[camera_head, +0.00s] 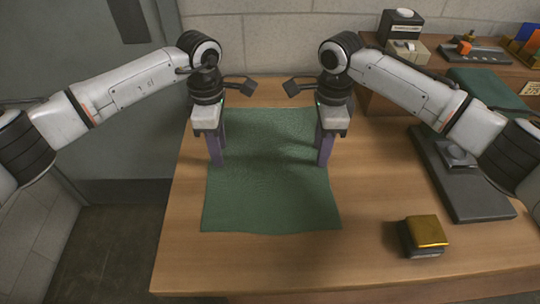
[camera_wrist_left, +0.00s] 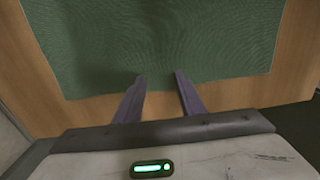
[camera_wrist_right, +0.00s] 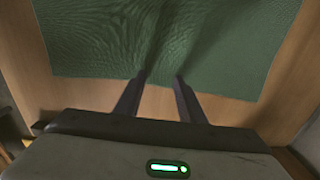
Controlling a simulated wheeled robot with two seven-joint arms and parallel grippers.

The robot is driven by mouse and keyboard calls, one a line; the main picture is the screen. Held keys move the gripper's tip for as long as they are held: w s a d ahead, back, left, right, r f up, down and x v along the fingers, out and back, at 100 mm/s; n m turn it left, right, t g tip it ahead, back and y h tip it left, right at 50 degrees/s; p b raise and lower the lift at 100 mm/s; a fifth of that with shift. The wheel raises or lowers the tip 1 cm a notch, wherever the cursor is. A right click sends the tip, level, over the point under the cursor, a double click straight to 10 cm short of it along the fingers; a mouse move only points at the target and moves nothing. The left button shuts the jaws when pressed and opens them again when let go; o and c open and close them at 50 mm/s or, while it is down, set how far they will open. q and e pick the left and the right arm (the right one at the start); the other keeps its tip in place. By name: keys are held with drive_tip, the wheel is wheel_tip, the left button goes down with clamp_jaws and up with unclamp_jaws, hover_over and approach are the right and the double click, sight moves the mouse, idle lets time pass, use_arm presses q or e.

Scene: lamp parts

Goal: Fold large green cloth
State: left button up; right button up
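The large green cloth (camera_head: 270,200) lies spread out on the wooden table, mostly flat with slight ripples. My left gripper (camera_head: 217,164) points down at the cloth's left edge. In the left wrist view its fingers (camera_wrist_left: 160,76) are apart, with the tips over the cloth (camera_wrist_left: 160,35) just inside its edge. My right gripper (camera_head: 323,164) points down at the cloth's right edge. In the right wrist view its fingers (camera_wrist_right: 161,76) are apart, with nothing held, and the tips are at the cloth's (camera_wrist_right: 170,35) border. Whether the fingertips touch the cloth is unclear.
A dark box with a gold top (camera_head: 426,232) stands right of the cloth. A dark tray (camera_head: 465,188) lies further right, partly behind my right arm. Another folded green cloth (camera_head: 490,90) and boxes (camera_head: 400,25) are at the back right. Bare table (camera_head: 250,265) lies in front.

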use_arm(q)
drive_tip(key=shift+f, duration=0.25)
use_arm(e)
drive_tip(key=shift+f, duration=0.2)
use_arm(q)
drive_tip(key=shift+r, duration=0.15)
use_arm(e)
drive_tip(key=shift+r, duration=0.1)
use_arm(q)
drive_tip(key=shift+c, duration=0.2)
use_arm(e)
drive_tip(key=shift+c, duration=0.2)
use_arm(q)
clamp_jaws()
use_arm(e)
clamp_jaws()
